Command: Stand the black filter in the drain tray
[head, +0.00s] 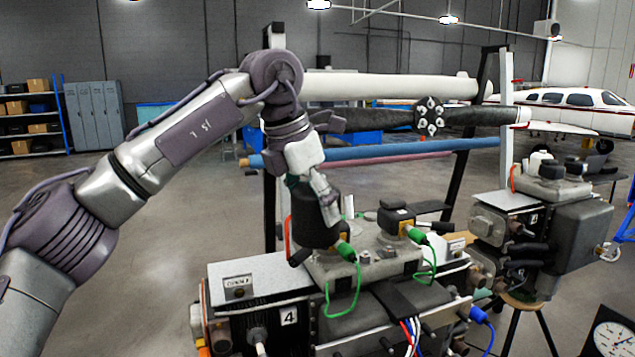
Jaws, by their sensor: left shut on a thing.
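My left arm comes in from the left, and its gripper (324,200) reaches down over the engine on the near stand. The gripper is shut on the black filter (317,224), a dark, upright cylinder. The filter is at the left end of the grey housing on top of the engine, behind a green-capped fitting. I cannot tell whether its base touches the housing. A second, smaller black part (396,217) stands to its right on the same housing. I cannot make out the drain tray for certain. My right gripper is not in view.
The near engine (290,285), labelled 4, has green wires and fittings close around the filter. A second engine (545,220) stands at right. A propeller (428,117) and long tubes on a rack are behind. A round gauge (612,338) is at lower right. Open floor lies at left.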

